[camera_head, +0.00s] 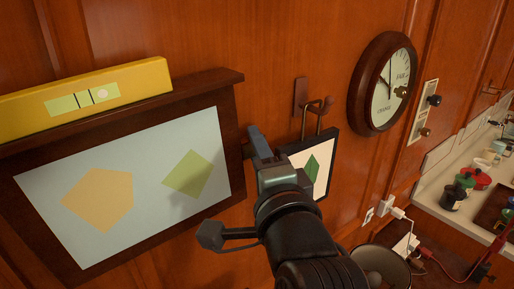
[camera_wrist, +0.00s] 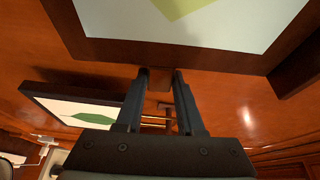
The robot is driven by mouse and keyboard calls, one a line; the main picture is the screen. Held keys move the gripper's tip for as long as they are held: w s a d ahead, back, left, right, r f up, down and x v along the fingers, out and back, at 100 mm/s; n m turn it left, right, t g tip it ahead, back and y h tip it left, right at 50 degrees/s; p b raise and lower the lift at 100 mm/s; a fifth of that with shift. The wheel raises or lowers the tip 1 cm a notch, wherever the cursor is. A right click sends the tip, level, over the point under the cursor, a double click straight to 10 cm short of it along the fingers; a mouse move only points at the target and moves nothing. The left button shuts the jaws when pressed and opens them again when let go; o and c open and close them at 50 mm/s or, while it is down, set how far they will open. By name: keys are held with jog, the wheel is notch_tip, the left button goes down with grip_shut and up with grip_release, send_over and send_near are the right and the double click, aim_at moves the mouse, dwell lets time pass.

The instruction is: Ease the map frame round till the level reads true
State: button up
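The map frame (camera_head: 225,85) hangs on the panelled wall at left in the head view, dark wood around a pale sheet with orange and green shapes. It is tilted in the picture, right end higher. A yellow level (camera_head: 140,84) lies along its top. The pale bubble (camera_head: 101,95) sits right of the two dark marks in the green vial. My gripper (camera_head: 257,143) is at the frame's right edge. In the wrist view the frame's edge (camera_wrist: 185,54) crosses the top, and a small brown tab (camera_wrist: 158,79) lies between my parted fingers; I see no clear contact.
A shelf (camera_head: 437,158) with jars and a plugged-in cord stand at far right.

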grip_shut()
dwell(1.0)
